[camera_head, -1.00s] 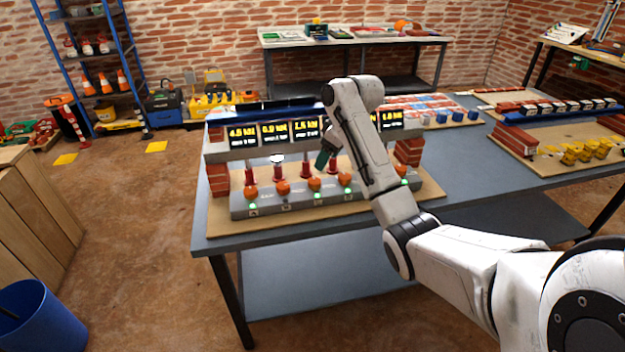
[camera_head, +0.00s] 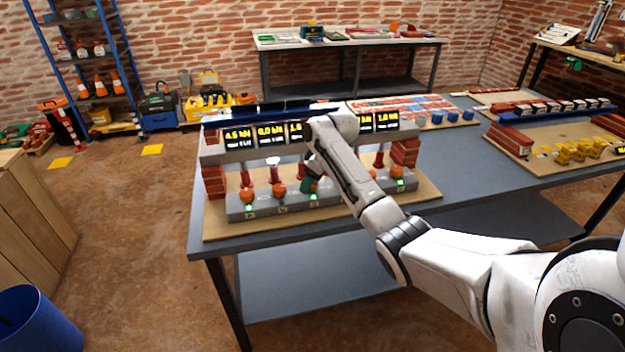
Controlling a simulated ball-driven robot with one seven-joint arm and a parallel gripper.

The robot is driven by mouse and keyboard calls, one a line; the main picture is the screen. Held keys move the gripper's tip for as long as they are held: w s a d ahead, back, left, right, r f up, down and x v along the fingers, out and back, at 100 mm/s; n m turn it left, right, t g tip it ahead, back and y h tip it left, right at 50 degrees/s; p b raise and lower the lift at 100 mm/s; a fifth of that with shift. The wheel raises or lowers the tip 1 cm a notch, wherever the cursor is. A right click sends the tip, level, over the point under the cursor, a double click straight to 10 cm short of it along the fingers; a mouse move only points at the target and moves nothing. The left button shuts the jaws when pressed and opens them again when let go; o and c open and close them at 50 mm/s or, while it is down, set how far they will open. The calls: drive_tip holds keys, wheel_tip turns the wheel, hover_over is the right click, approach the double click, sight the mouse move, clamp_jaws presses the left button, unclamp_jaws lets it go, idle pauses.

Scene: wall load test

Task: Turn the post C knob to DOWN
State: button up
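The grey test rig base (camera_head: 262,207) carries a row of posts with orange knobs and lettered labels. The leftmost knob (camera_head: 247,197) and the second knob (camera_head: 279,190) show clearly. The third display (camera_head: 295,132) is partly covered by my arm.
The rig stands on a tan board (camera_head: 222,230) on the grey table (camera_head: 460,170). My arm hides the fourth post; the right-end knob (camera_head: 397,172) is visible. Brick pillars (camera_head: 213,182) flank the rig, with a beam of yellow-lit displays (camera_head: 270,135) above.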

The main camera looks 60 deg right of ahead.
drive_tip(key=c, duration=1)
